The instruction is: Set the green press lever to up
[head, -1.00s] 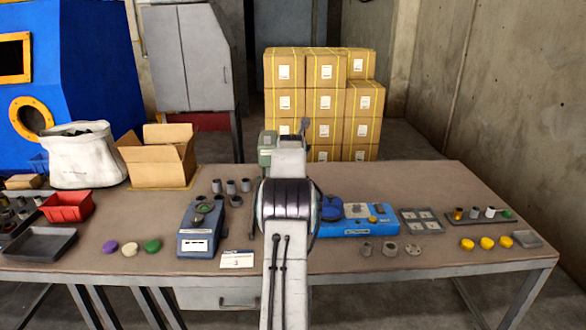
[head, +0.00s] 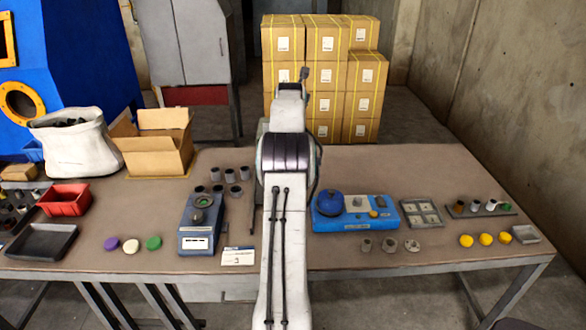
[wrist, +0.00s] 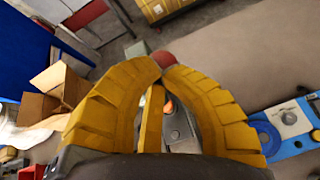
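The green press (head: 262,128) is almost wholly hidden behind my raised arm in the head view; only a sliver shows at the arm's left edge. In the wrist view, a round red knob (wrist: 165,59) shows right at the tips of my gripper (wrist: 164,69). It looks like the knob of the press lever, but the lever's shaft is hidden by the fingers. The yellow fingers curve in and their tips are close together. I cannot tell whether they pinch the knob or only rest beside it. A grey metal part (wrist: 180,128) shows below, between the fingers.
A blue-grey device (head: 202,222) stands left of my arm and a bright blue device (head: 354,212) right of it. A cardboard box (head: 156,145), white sack (head: 75,145) and red bin (head: 65,198) are at the left. The table's back right is clear.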

